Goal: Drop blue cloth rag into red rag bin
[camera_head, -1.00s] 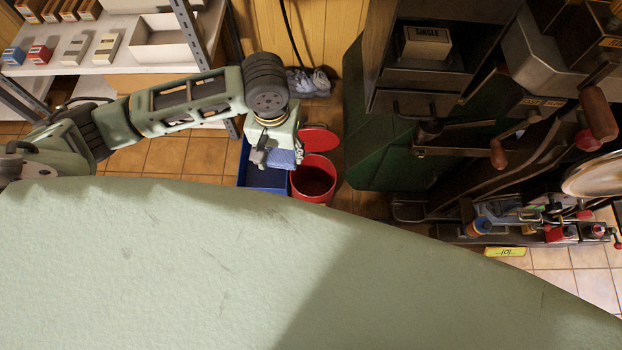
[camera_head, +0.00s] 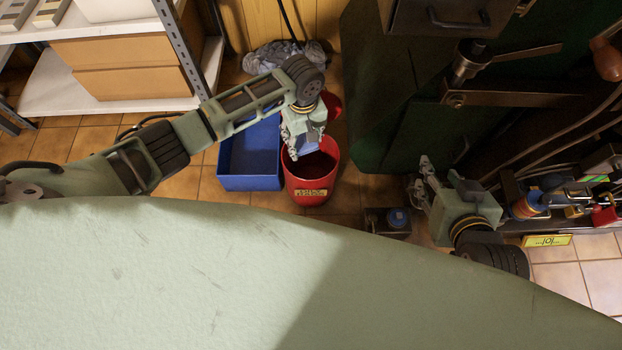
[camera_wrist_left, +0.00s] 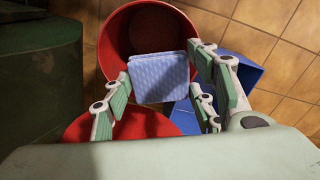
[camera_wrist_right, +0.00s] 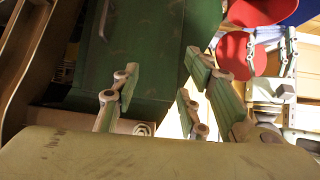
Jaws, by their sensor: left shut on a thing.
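The blue cloth rag (camera_wrist_left: 160,78) is a folded, patterned piece held between the fingers of my left gripper (camera_wrist_left: 158,92) in the left wrist view. In the head view the left gripper (camera_head: 304,146) is over the red rag bin (camera_head: 318,181), with the rag (camera_head: 309,148) at the bin's opening. The bin is round and open at the top; its red lid stands behind it, partly hidden by my arm. In the left wrist view the rag overlaps the bin's mouth (camera_wrist_left: 112,50). My right gripper (camera_head: 423,178) is open and empty beside the green machine.
A blue bin (camera_head: 250,180) stands directly left of the red one. A metal shelf (camera_head: 110,95) with boxes is at the left. The green machine (camera_head: 400,110) stands on the right. Crumpled grey cloth (camera_head: 280,55) lies by the wall. A small dark box (camera_head: 388,222) is on the floor.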

